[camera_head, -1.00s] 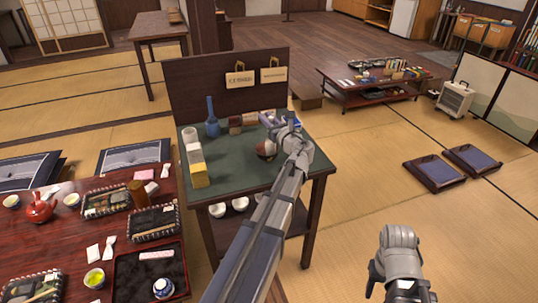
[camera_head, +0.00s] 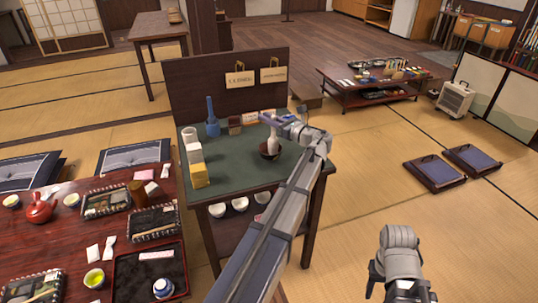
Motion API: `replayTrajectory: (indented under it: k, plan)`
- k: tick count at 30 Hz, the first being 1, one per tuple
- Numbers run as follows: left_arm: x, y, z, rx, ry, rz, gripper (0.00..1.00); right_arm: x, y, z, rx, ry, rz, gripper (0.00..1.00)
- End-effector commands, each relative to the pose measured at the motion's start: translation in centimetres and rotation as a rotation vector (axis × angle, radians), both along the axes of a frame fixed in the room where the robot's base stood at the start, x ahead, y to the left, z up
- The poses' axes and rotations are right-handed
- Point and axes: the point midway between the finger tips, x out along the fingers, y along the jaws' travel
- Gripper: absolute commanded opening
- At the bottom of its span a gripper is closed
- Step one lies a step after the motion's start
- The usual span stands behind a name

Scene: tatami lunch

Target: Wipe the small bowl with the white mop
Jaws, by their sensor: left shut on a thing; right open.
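The small bowl (camera_head: 268,154), dark with a reddish tint, sits on the green top of the small table, towards its right side. The white mop (camera_head: 272,143) stands roughly upright with its lower end at the bowl's opening; whether it touches the inside is too small to tell. My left gripper (camera_head: 270,119) is above the bowl, shut on the upper part of the mop. My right gripper (camera_head: 397,294) is open and empty at the bottom right, over the tatami and away from the table.
A blue bottle (camera_head: 212,122), a yellow box (camera_head: 200,176) and a white cylinder (camera_head: 190,136) stand at the table's left. Small boxes (camera_head: 236,123) line the back before an upright dark board (camera_head: 210,80). White bowls (camera_head: 240,204) rest on the lower shelf.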

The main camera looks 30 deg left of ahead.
Motion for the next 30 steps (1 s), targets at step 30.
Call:
replayTrajectory:
  k: [30]
  plan:
    - [-0.73, 0.80, 0.03, 0.000, 0.001, -0.982, 0.00, 0.00, 0.00, 0.03, 0.000, 0.000, 0.000, 0.50]
